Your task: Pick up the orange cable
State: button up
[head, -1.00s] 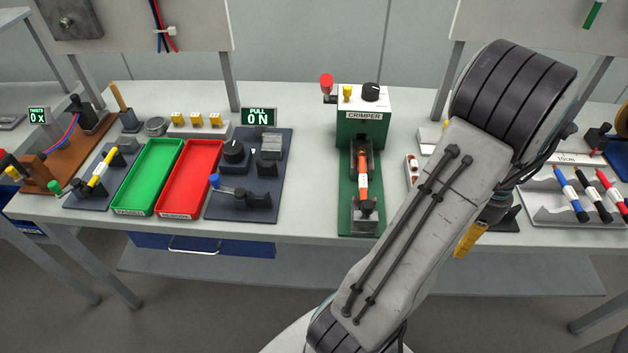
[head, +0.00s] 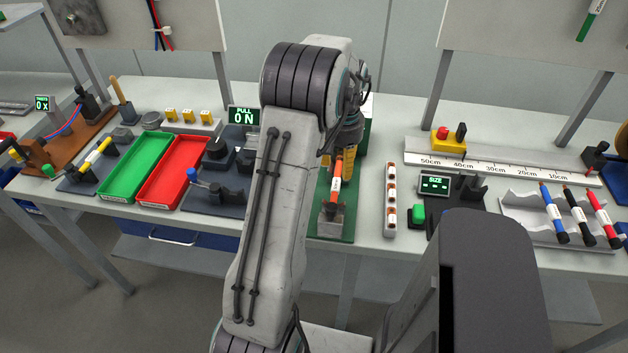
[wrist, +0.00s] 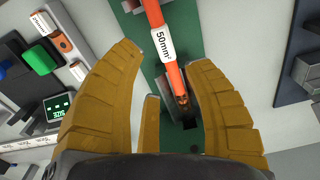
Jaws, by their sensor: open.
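The orange cable (head: 337,180) lies along the green base of the crimper (head: 348,220), its near end at a small grey holder (head: 330,218). In the wrist view the orange cable (wrist: 176,80) carries a white "50mm²" label and runs down to a dark metal cradle. My gripper (wrist: 168,58) is open, its yellow fingers spread on either side of the cable without visible contact. In the head view my gripper (head: 348,165) is over the crimper, partly hidden by my arm, which also hides most of the crimper.
A red tray (head: 172,170) and green tray (head: 135,165) stand to the left with a pull tester (head: 215,192). To the right are a white strip of ferrules (head: 390,200), a size display (head: 436,185), a ruler (head: 500,165) and a rack with blue, black and red cables (head: 515,215).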

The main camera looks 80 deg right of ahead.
aim_at(339, 182)
jog(key=shift+w+r, duration=0.1)
jog(key=shift+w, duration=0.2)
jog(key=shift+a+n, duration=0.1)
jog(key=shift+n, duration=0.2)
jog(key=shift+a+f, duration=0.1)
jog(key=shift+f, duration=0.25)
jog(key=shift+s+d+f+p, duration=0.2)
jog(key=shift+f+p, duration=0.15)
jog(key=shift+f, duration=1.35)
jog(key=shift+s+d+f+p, duration=0.15)
jog(key=shift+f+p, duration=0.15)
jog(key=shift+f, duration=1.35)
jog(key=shift+w, duration=0.15)
grip_shut()
